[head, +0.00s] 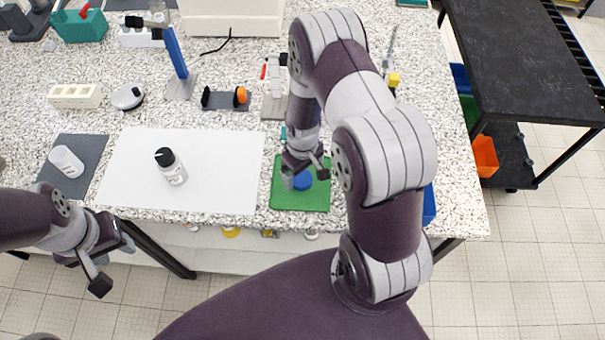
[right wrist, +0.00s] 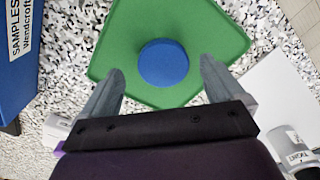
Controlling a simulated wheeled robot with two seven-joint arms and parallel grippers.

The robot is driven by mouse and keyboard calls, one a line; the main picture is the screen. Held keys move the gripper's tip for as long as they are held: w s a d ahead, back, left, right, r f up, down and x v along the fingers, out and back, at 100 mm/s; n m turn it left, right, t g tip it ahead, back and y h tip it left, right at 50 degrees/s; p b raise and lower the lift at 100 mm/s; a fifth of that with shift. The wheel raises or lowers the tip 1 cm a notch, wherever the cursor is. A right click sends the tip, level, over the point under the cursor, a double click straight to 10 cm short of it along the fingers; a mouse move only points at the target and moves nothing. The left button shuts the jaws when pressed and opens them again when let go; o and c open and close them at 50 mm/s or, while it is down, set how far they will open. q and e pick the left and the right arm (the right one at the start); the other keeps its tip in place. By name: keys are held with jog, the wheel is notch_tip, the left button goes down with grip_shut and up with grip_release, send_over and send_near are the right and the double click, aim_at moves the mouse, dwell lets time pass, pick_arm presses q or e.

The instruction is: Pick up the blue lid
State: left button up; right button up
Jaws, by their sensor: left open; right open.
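The blue lid (head: 303,181) is a flat round disc lying on a green mat (head: 285,200) near the front edge of the bench. In the right wrist view the lid (right wrist: 164,63) shows whole, ahead of and between the two fingers. My right gripper (head: 305,178) is open and empty, above the lid and partly covering it in the head view. In the right wrist view my right gripper (right wrist: 160,80) has its fingers apart, with no contact on the lid visible. My left gripper (head: 101,272) is open and empty, in front of the bench edge at the left.
A white jar (head: 66,162) lies on a grey mat (head: 87,178). A blue box labelled SAMPLES (right wrist: 22,60) is beside the green mat. Several instruments stand farther back.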

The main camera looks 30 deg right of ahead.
jog(key=shift+f, duration=0.6)
jog(key=shift+a+f, duration=0.25)
jog(key=shift+a, duration=0.05)
jog(key=shift+d, duration=0.15)
jog(key=c, duration=1.1)
pick_arm(q)
jog(key=shift+a+r, duration=0.2)
jog(key=shift+a, duration=0.05)
pick_arm(e)
jog(key=r+b, duration=0.1)
jog(key=r, duration=0.3)
jog(key=shift+s+r+b, duration=0.1)
jog(key=shift+s+b, duration=0.1)
jog(key=shift+b, duration=0.15)
pick_arm(q)
notch_tip(320, 180, down, 3)
jog(key=shift+f+b, duration=0.15)
jog(key=shift+b, duration=0.65)
pick_arm(e)
jog(key=s+r, duration=0.7)
jog(key=s, duration=0.4)
jog(key=shift+s, duration=0.15)
